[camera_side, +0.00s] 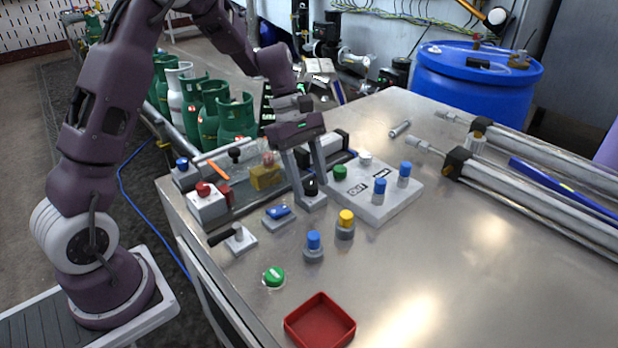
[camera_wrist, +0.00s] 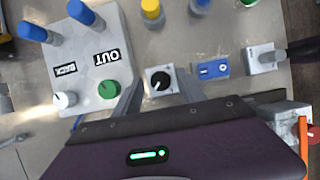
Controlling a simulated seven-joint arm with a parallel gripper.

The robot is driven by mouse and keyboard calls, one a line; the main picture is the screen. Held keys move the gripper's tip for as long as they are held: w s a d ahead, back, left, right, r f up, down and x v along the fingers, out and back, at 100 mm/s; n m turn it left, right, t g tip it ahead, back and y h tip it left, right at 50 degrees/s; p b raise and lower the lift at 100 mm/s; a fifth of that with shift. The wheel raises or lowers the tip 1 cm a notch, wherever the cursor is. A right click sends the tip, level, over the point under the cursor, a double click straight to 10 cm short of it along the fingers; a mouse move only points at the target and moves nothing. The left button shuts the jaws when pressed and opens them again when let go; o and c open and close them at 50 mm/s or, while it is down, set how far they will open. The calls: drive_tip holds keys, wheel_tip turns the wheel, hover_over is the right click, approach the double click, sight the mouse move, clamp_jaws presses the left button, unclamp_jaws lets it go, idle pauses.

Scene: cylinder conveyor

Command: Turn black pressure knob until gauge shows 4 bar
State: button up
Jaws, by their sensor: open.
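The black knob (camera_side: 311,187) sits on a small grey square base on the metal table. In the wrist view the black knob (camera_wrist: 160,82) has a white pointer line and lies between my two fingers. My gripper (camera_side: 309,193) points down, open, with one finger on each side of the knob; it also shows in the wrist view (camera_wrist: 161,90). I cannot tell whether the fingers touch the knob. I cannot make out a gauge or its reading in either view.
A grey panel (camera_side: 378,209) with blue, green and white knobs stands close on the right. A blue switch (camera_side: 278,212) and a black-handled lever (camera_side: 236,237) are to the left. Blue and yellow cylinders stand in front.

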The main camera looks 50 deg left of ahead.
clamp_jaws()
drive_tip(key=shift+m, duration=0.3)
drive_tip(key=m+g, duration=0.1)
drive_tip(key=m, duration=0.1)
drive_tip(key=m+g, duration=0.1)
drive_tip(key=m, duration=0.1)
drive_tip(key=shift+w+m, duration=0.2)
drive_tip(key=shift+m, duration=0.1)
drive_tip(key=m+y, duration=0.1)
drive_tip(key=m, duration=0.1)
drive_tip(key=m+g, duration=0.1)
drive_tip(key=m, duration=0.2)
drive_tip(key=shift+w+d+g+y, duration=0.1)
drive_tip(key=shift+g+y, duration=0.2)
drive_tip(key=shift+y, duration=0.1)
drive_tip(key=shift+m, duration=0.3)
unclamp_jaws()
